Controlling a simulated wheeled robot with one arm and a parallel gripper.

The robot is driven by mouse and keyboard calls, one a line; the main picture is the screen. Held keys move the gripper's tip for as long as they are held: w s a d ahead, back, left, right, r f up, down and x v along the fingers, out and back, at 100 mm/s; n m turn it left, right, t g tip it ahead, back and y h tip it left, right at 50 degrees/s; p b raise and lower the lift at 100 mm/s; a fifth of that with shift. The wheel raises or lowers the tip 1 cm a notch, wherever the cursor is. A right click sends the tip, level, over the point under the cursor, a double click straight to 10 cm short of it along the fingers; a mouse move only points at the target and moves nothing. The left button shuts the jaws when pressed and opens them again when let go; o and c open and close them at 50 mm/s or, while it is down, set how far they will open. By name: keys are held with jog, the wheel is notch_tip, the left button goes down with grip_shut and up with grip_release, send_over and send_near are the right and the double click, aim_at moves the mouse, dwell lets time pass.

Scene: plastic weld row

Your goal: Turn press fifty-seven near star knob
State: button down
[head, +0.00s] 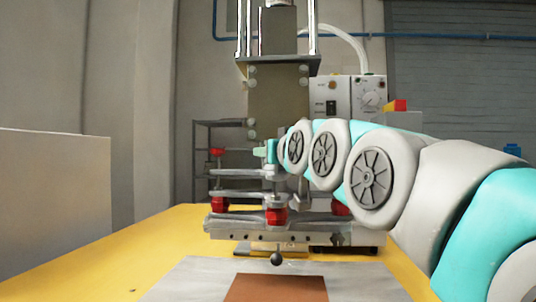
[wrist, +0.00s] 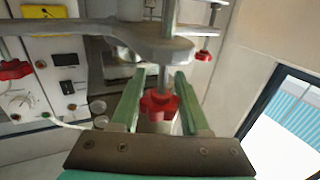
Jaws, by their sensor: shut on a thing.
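The press (head: 280,95) stands on the yellow bench, with a grey column and metal plates carrying red knobs. In the wrist view a red star knob (wrist: 159,105) on a vertical metal rod sits between the two green fingers of my gripper (wrist: 156,92), which is shut on it. In the head view my gripper (head: 264,152) is at the upper plate level, on the near side of the press, and hides the knob it holds. A red knob (head: 217,152) shows at the upper left, and another red knob (head: 275,216) sits lower at the front.
A black ball-ended lever (head: 276,259) stands at the press front. A brown sheet (head: 282,287) lies on a grey mat (head: 190,283). A control box (head: 331,95) with a dial is behind. The yellow bench (head: 110,262) is clear at left.

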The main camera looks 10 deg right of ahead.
jog(key=shift+d+m+h, duration=0.2)
jog(key=shift+m+h, duration=0.4)
jog(key=shift+h, duration=0.6)
jog(key=shift+c, duration=2.1)
grip_release()
jog(key=shift+s, duration=0.1)
jog(key=s, duration=0.7)
jog(key=shift+s+a, duration=0.15)
jog(key=shift+s, duration=0.2)
